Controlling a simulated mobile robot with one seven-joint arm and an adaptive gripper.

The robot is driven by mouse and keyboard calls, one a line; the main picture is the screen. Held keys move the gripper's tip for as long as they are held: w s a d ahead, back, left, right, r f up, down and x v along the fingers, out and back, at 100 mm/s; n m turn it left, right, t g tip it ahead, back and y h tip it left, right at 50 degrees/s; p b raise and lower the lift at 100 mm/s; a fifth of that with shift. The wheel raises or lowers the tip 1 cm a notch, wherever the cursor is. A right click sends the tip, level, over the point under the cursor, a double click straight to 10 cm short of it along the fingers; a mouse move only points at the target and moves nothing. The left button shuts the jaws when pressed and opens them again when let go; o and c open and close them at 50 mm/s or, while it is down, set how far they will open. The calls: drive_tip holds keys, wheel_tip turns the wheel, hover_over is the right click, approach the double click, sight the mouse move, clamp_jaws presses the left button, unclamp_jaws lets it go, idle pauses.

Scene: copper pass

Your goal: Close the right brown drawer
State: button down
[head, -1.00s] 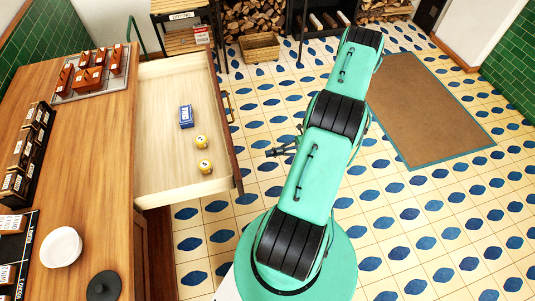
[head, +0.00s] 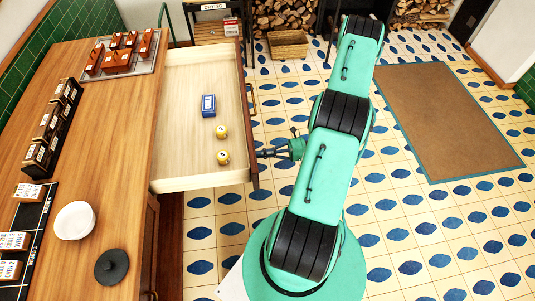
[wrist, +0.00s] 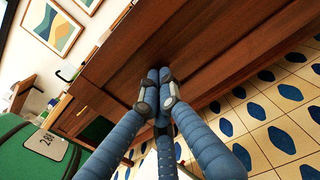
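The brown drawer (head: 180,182) stands pulled out from the counter in the head view. Its pale inside holds a blue box (head: 208,105) and two yellow round items (head: 222,131). Its dark wood front (head: 251,130) faces right, with a handle (head: 250,98) farther back. My gripper (head: 262,153) is just outside that front, near its nearer end. In the wrist view my gripper (wrist: 156,88) has its blue fingers together and empty, pointing at a dark wood face (wrist: 200,60). I cannot tell whether the tips touch it.
The wooden counter (head: 110,140) left of the drawer carries a tray of brown blocks (head: 122,55), dark boxes, a white bowl (head: 75,220) and a black lid (head: 111,266). A crate (head: 288,44) stands at the back. A brown mat (head: 445,115) lies right on open tiled floor.

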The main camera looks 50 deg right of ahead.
drive_tip(key=shift+w+a, duration=0.1)
drive_tip(key=shift+a, duration=0.05)
idle(0.3)
drive_tip(key=p+x, duration=0.2)
drive_tip(key=x, duration=3.8)
drive_tip(key=shift+w+a+f, duration=0.15)
drive_tip(key=shift+a+f, duration=0.05)
drive_tip(key=shift+w+a, duration=0.45)
drive_tip(key=shift+w, duration=0.15)
drive_tip(key=shift+a+r, duration=0.1)
drive_tip(key=shift+r, duration=0.05)
drive_tip(key=p, duration=0.1)
hover_over(198, 169)
drive_tip(key=shift+w, duration=0.1)
